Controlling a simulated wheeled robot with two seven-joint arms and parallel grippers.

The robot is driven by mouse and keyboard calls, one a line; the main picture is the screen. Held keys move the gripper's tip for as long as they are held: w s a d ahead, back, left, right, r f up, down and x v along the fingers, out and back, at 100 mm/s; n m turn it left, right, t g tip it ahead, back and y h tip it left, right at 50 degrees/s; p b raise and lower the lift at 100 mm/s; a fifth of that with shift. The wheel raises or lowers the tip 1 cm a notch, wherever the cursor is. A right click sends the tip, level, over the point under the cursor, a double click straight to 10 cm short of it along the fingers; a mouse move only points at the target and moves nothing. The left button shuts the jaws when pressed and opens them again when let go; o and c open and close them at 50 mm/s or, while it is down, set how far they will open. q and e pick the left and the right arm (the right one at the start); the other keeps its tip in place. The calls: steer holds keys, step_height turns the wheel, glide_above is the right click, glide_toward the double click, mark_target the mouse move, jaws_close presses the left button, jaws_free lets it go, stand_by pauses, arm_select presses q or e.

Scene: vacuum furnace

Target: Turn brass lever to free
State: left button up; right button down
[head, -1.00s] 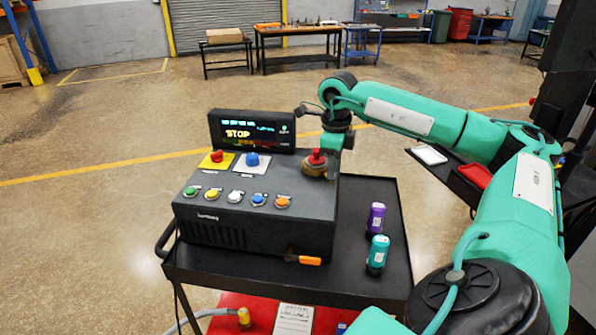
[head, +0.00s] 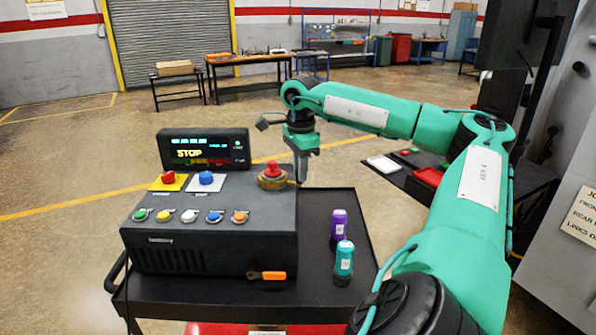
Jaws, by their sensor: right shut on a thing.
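The black control box (head: 210,238) stands on a dark cart. On its top right is a red knob (head: 272,168) set in a round brass collar (head: 270,183). A brass lever (head: 291,184) seems to stick out from the collar's right side; it is small and mostly hidden by my fingers. My right gripper (head: 301,178) points down just right of the red knob and is shut on the brass lever. My left gripper is out of view.
A display reading STOP (head: 205,149) stands behind the box. Red (head: 168,177) and blue (head: 206,177) knobs and several coloured buttons are on top. An orange handle (head: 273,275) is on the front. Purple (head: 338,224) and teal (head: 344,260) bottles stand on the cart's right.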

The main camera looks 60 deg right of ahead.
steer(key=shift+d, duration=0.1)
stand_by(0.4)
steer(key=c, duration=1.3)
jaws_free()
steer(key=shift+c, duration=0.2)
step_height(320, 180, up, 6)
steer(key=shift+f, duration=0.1)
step_height(320, 180, up, 8)
steer(key=p, duration=0.6)
